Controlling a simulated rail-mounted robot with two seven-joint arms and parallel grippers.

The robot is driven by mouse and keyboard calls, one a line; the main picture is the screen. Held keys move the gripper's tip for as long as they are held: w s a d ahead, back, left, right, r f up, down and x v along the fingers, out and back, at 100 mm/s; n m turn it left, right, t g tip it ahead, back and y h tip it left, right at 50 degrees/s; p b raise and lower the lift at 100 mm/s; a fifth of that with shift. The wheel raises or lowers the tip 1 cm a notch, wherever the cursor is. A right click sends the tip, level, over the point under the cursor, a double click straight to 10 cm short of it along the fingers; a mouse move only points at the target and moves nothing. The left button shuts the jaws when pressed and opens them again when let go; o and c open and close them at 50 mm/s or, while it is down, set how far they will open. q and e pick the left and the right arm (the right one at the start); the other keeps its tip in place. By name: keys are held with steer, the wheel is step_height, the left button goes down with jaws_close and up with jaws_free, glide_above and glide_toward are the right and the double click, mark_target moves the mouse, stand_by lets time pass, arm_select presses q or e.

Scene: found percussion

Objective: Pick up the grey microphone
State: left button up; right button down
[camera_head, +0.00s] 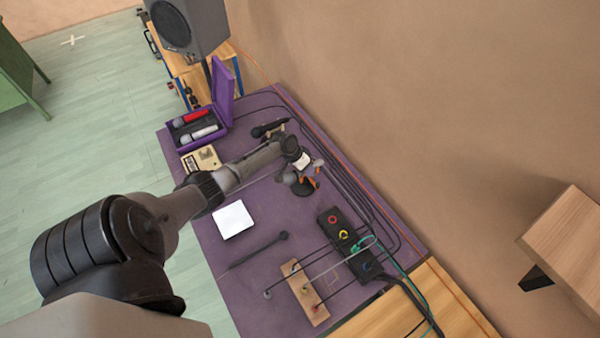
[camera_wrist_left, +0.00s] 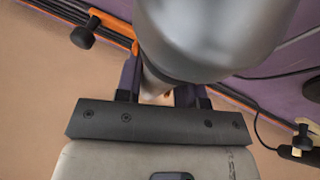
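A pale grey microphone (camera_head: 203,132) lies in the open purple case (camera_head: 226,122) at the back left of the table, beside a red one. My left arm crosses the table from the lower left. Its gripper (camera_head: 303,164) is small and partly hidden near the table's middle, well to the right of the case. In the left wrist view the gripper's fingers (camera_wrist_left: 160,94) stand apart at their bases. A large smooth grey shape (camera_wrist_left: 210,35) covers their tips; I cannot tell what it is or whether it is held. My right gripper is out of view.
A black microphone (camera_head: 268,129) lies right of the case. A white square (camera_head: 233,219), a black box with coloured rings (camera_head: 345,238) and a wooden board (camera_head: 304,292) are nearer me. Cables run along the right side. A speaker (camera_head: 187,25) stands behind.

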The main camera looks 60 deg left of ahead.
arm_select(q)
steer(key=c, duration=0.6)
steer(key=shift+r, duration=0.1)
